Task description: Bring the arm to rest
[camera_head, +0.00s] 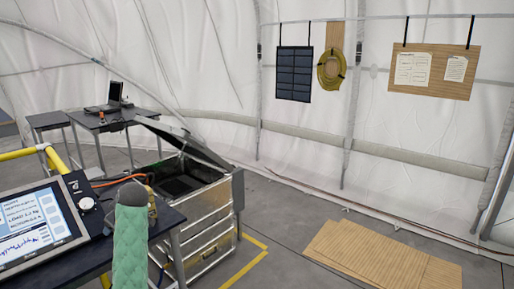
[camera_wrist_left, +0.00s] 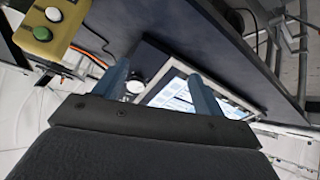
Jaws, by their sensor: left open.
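My left gripper (camera_wrist_left: 158,70) shows in the left wrist view with its two blue fingers apart and nothing between them. Beyond the fingers are the dark table (camera_wrist_left: 150,30) and a screen unit (camera_wrist_left: 176,96) with a lit display and a round knob. I cannot tell the exact gap between fingers and table. In the head view I cannot make out the gripper's fingers. A green quilted shape with a grey rounded end stands at the lower left there; I cannot tell whether it is part of my arm. My right gripper is in neither view.
A yellow button box (camera_wrist_left: 47,30) is at the upper left of the wrist view. In the head view, a metal case (camera_head: 200,215) with a raised lid stands beside the screen unit (camera_head: 36,222). Wooden boards (camera_head: 385,258) lie on the floor. Grey floor (camera_head: 285,215) between is clear.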

